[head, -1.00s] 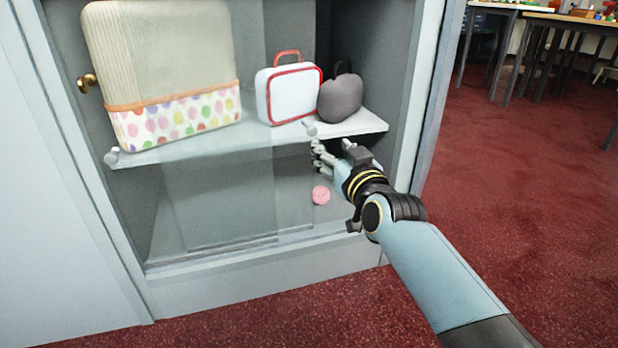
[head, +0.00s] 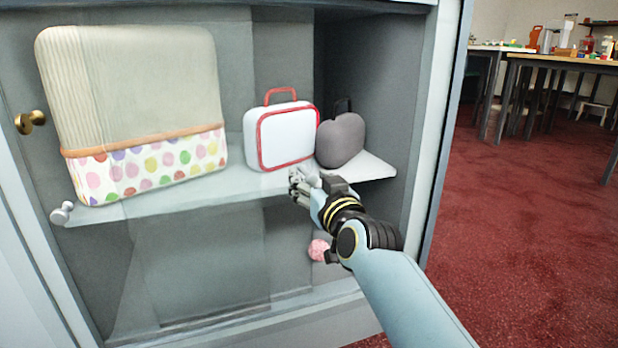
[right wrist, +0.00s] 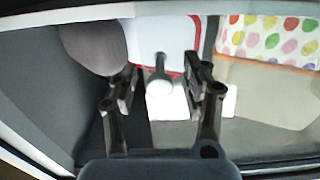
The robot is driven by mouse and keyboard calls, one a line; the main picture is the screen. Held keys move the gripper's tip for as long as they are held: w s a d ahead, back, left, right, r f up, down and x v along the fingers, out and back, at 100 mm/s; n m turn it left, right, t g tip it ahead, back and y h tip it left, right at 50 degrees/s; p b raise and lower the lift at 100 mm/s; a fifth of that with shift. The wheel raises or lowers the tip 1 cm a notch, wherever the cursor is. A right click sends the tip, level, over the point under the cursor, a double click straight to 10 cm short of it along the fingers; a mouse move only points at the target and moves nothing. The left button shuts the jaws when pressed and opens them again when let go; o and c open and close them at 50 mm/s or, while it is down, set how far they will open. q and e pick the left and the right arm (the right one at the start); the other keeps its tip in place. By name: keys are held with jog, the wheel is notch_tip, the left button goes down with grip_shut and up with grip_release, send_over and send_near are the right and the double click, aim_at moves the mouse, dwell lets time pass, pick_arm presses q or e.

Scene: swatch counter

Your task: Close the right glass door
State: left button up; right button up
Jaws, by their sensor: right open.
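The right glass door (head: 282,50) is a clear pane that appears to overlap the other pane toward the left. The cabinet's right part, by the dark heart-shaped bag (head: 341,140), looks uncovered. My right gripper (head: 298,184) is at shelf height in front of the white case. In the right wrist view, the right gripper (right wrist: 160,90) is open, with a pale round door knob (right wrist: 160,88) on a dark stem between its fingers. I cannot tell if the fingers touch it. The head view mostly hides this knob behind the gripper. My left gripper is out of view.
Behind the glass, the shelf (head: 240,190) holds a polka-dot bag (head: 135,115) and a white case with red trim (head: 287,136). A pink ball (head: 318,250) lies below. Another silver knob (head: 62,213) and a brass knob (head: 30,121) are at left.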

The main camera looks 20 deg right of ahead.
jog(key=shift+r, duration=0.1)
jog(key=c, duration=0.9)
grip_shut()
